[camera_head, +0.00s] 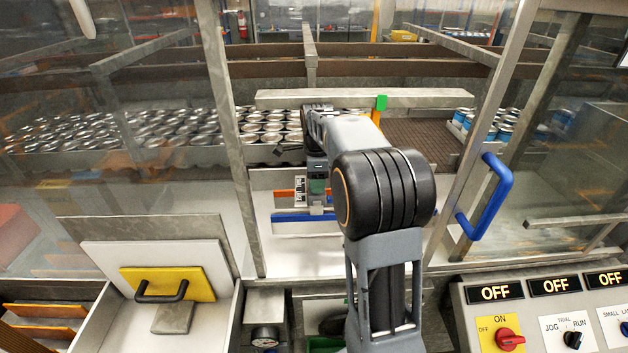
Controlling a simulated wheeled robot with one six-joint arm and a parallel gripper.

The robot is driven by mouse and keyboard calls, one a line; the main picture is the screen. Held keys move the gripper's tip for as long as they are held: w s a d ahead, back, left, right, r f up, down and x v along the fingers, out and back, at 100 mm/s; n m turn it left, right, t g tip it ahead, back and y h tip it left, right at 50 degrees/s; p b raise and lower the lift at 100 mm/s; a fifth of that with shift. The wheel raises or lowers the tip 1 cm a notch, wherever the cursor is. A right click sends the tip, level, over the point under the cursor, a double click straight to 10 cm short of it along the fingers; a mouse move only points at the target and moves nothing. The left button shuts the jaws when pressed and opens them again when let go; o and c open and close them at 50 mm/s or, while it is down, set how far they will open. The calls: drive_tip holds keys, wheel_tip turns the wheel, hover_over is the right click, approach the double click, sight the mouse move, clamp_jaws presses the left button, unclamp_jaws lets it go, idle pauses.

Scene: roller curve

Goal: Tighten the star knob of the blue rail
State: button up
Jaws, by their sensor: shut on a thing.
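The blue rail (290,217) lies low across the opening in the guard, behind my arm. An orange rail (284,194) runs just behind and above it. The gripper is small in the picture and partly hidden by my own wrist. It is shut at the blue rail, where the star knob would be. The knob itself is too small and covered to make out, so its turn cannot be read.
Many cans (270,126) stand behind the rails. A blue door handle (487,198) and clear guard panels flank the opening. A control panel (545,310) with OFF displays is at lower right. A white bin with a yellow plate (190,281) is at lower left.

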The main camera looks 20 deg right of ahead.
drive_tip(key=shift+w+r, duration=0.15)
drive_tip(key=shift+r, duration=0.05)
drive_tip(key=o, duration=0.8)
drive_tip(key=shift+w+a+f, duration=0.15)
drive_tip(key=shift+o, duration=0.7)
wheel_tip(320, 180, up, 14)
drive_tip(key=shift+f+b, duration=0.1)
drive_tip(key=shift+b, duration=0.2)
